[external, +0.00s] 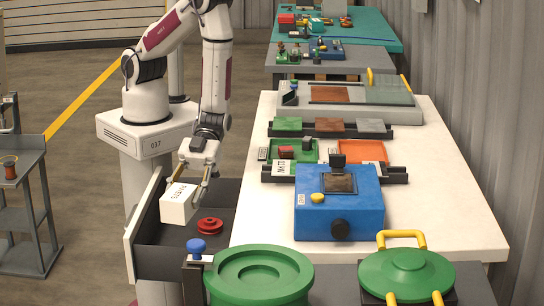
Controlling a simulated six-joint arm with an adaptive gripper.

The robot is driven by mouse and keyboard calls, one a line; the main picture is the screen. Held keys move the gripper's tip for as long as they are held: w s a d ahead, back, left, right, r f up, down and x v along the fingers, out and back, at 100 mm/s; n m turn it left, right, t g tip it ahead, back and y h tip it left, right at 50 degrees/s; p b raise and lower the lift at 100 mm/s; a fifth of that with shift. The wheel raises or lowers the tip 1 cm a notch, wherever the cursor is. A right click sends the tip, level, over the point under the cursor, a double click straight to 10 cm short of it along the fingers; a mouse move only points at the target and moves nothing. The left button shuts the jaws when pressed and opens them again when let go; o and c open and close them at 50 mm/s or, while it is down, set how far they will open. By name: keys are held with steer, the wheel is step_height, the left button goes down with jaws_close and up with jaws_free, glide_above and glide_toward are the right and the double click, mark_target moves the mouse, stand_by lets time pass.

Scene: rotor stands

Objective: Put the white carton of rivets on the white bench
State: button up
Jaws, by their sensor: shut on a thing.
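The white carton of rivets (178,203) is a small box with dark lettering on its top. It is over the open dark drawer at the left side of the white bench (447,190). My gripper (196,185) reaches down from above and is shut on the carton, with its fingers at the box's upper right. The carton looks slightly tilted. Whether its underside touches the drawer floor cannot be told from this view.
A red spool-like part (210,226) lies in the drawer (160,262) beside the carton. On the bench stand a blue box machine (338,215), green tray (280,150) and orange tray (372,151). The bench's right side is clear.

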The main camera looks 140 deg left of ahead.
mark_target(177, 200)
steer(key=shift+m+g+h, duration=0.3)
steer(key=shift+m, duration=0.2)
steer(key=w+d+r, duration=0.4)
steer(key=d, duration=0.1)
steer(key=shift+w+r, duration=0.3)
steer(key=w+a+r+n+t, duration=0.1)
steer(key=w+a+r, duration=0.1)
steer(key=w, duration=0.6)
steer(key=w+a+r, duration=0.3)
steer(key=w, duration=0.6)
steer(key=w+a+r+n+t+y, duration=0.1)
steer(key=w+a, duration=0.3)
steer(key=a, duration=0.2)
steer(key=w+a+r+n+y, duration=0.1)
steer(key=w+a, duration=0.3)
steer(key=a, duration=0.2)
steer(key=w+a+r+n+t, duration=0.1)
steer(key=w+a, duration=0.3)
steer(key=a, duration=0.2)
steer(key=shift+w+a+t+y, duration=0.2)
steer(key=shift+a+t+y, duration=0.1)
steer(key=shift+a+y, duration=0.1)
steer(key=a+f+n+t+y, duration=0.1)
steer(key=a+n+y, duration=0.1)
steer(key=a, duration=1.4)
steer(key=s+a+f+n+t+y, duration=0.1)
steer(key=a+f+y, duration=0.1)
steer(key=a, duration=1.5)
steer(key=shift+s+n, duration=0.2)
steer(key=shift+n, duration=0.2)
